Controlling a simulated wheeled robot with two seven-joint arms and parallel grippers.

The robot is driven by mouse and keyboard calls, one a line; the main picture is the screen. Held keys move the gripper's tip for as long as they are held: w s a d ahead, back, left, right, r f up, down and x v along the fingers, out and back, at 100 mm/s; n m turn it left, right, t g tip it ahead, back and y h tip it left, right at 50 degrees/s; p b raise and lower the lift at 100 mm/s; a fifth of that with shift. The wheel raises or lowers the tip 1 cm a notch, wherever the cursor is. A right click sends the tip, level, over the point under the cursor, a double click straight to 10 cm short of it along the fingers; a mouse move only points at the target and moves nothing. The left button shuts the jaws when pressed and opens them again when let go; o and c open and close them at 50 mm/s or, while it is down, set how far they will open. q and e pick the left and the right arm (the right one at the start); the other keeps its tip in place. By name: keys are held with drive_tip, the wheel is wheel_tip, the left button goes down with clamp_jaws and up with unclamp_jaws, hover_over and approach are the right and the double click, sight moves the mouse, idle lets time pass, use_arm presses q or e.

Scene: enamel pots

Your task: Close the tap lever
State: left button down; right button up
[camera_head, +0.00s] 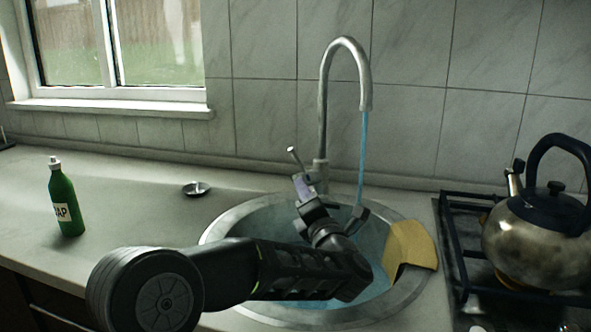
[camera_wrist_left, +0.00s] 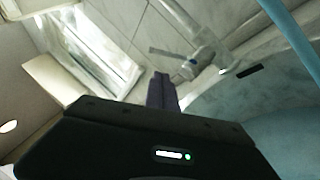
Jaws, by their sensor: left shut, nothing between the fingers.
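The tall curved steel tap (camera_head: 324,100) stands behind the round sink, and a blue stream of water (camera_head: 362,150) runs from its spout. The tap lever (camera_head: 293,155) tilts up and left from the tap base. In the left wrist view, the lever (camera_wrist_left: 166,53) points left from the tap body (camera_wrist_left: 200,62). My left gripper (camera_head: 300,183) reaches over the sink, just below and in front of the lever. Its fingers (camera_wrist_left: 162,88) are shut and empty, with a visible gap to the lever in the left wrist view. My right gripper is not in view.
The sink rim (camera_head: 213,229) surrounds the basin. A yellow cloth (camera_head: 411,245) hangs over its right side. A kettle (camera_head: 540,235) sits on the stove at right. A green soap bottle (camera_head: 66,205) and a small metal dish (camera_head: 196,188) stand on the left counter.

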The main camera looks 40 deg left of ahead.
sight(298, 162)
use_arm(q)
drive_tip(key=x, duration=1)
drive_tip(key=shift+p, duration=0.35)
drive_tip(key=shift+d, duration=0.1)
